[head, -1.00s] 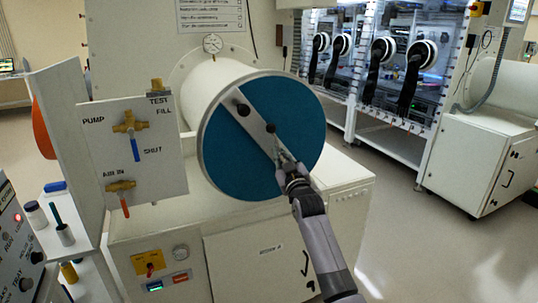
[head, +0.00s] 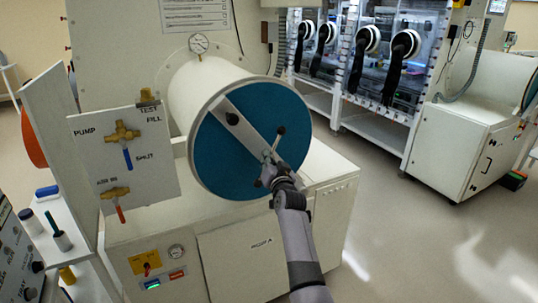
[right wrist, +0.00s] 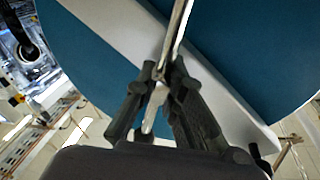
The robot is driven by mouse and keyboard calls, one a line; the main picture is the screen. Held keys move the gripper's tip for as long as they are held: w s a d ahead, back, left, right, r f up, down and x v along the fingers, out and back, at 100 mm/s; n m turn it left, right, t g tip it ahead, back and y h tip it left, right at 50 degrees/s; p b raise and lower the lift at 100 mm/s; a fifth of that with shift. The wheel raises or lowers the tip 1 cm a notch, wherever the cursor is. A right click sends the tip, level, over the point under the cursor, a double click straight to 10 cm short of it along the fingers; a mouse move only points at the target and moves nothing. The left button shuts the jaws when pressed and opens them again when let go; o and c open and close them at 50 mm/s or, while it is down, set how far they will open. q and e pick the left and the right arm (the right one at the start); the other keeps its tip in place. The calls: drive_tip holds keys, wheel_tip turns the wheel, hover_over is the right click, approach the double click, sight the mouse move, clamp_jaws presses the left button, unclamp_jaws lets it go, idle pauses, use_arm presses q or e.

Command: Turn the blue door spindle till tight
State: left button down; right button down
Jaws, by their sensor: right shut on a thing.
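The blue round door (head: 223,155) closes the end of a white cylinder, with a pale bar (head: 249,138) running diagonally across it. The spindle's thin metal handle (head: 275,146) stands in front of this bar, with a black knob at its upper right end. My right gripper (head: 268,173) is at the handle's lower end, near the door's lower right. In the right wrist view its dark fingers are shut around the metal handle (right wrist: 178,35). My left gripper is not in view.
A valve panel (head: 125,160) with brass valves stands left of the door. A white cabinet (head: 255,255) is below it. A glovebox with black gloves (head: 358,65) is at the back right. The floor (head: 420,240) on the right is clear.

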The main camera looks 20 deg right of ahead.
drive_tip(key=shift+a+f+m, duration=0.1)
drive_tip(key=shift+m, duration=0.3)
drive_tip(key=c, duration=1.7)
unclamp_jaws()
drive_tip(key=shift+o, duration=0.2)
drive_tip(key=s+a, duration=0.2)
drive_tip(key=s, duration=0.9)
drive_tip(key=shift+s, duration=0.4)
drive_tip(key=shift+a, duration=0.1)
